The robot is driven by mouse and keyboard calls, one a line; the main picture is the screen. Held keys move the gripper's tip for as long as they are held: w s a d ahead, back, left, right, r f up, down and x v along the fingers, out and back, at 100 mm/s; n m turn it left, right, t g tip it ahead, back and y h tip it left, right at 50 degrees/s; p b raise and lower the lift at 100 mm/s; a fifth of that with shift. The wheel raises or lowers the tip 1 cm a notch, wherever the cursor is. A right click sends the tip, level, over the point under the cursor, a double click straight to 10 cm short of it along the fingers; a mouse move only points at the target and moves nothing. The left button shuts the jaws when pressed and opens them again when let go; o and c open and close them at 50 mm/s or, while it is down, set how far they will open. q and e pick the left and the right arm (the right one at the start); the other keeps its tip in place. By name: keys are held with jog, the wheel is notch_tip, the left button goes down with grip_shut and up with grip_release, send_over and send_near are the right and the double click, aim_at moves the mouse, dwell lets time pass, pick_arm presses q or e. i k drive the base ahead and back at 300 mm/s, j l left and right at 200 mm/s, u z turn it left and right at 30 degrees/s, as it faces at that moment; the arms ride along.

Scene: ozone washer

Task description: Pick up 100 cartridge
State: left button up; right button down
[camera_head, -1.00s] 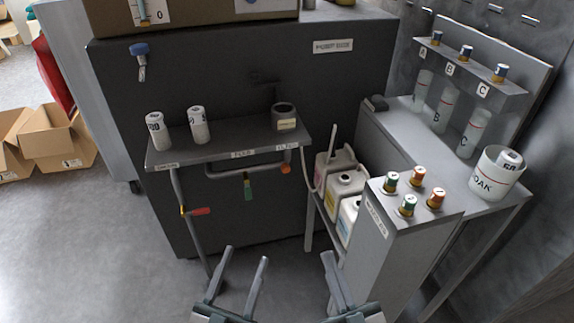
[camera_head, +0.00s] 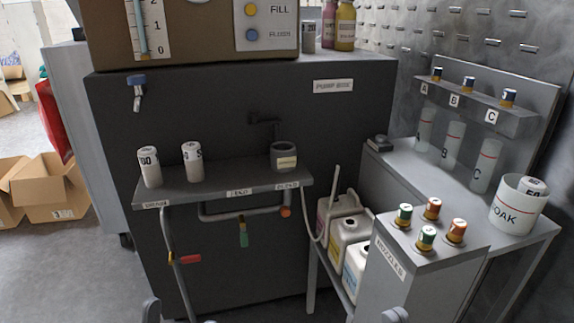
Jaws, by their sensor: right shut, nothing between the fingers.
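Two white cartridges stand upright on the dark shelf. The left cartridge (camera_head: 150,167) has black digits that look like "00", partly turned away, so I cannot be sure it reads 100. The label of the other cartridge (camera_head: 192,161) is also partly turned away. A third white cartridge (camera_head: 533,186) sits tilted in the white soak tub at the right, its digits unclear. My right gripper (camera_head: 395,314) shows only its tips at the bottom edge, shut and empty, far from the cartridges. My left gripper (camera_head: 180,316) barely shows at the bottom, its tips apart, below the shelf.
The shelf (camera_head: 232,187) also holds a dark cup (camera_head: 284,156). Pipes with red and green handles hang below it. Jugs (camera_head: 350,230) and a nozzle stand (camera_head: 395,262) with several capped nozzles are to the right. The soak tub (camera_head: 515,212) stands on the side bench.

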aim_at(148, 156)
jog(key=i+j+z, duration=0.15)
jog(key=j, duration=0.6)
jog(key=i+j+z, duration=0.2)
jog(key=j, duration=0.55)
jog(key=j+z, duration=0.15)
jog(key=j, duration=0.65)
jog(key=k, duration=0.05)
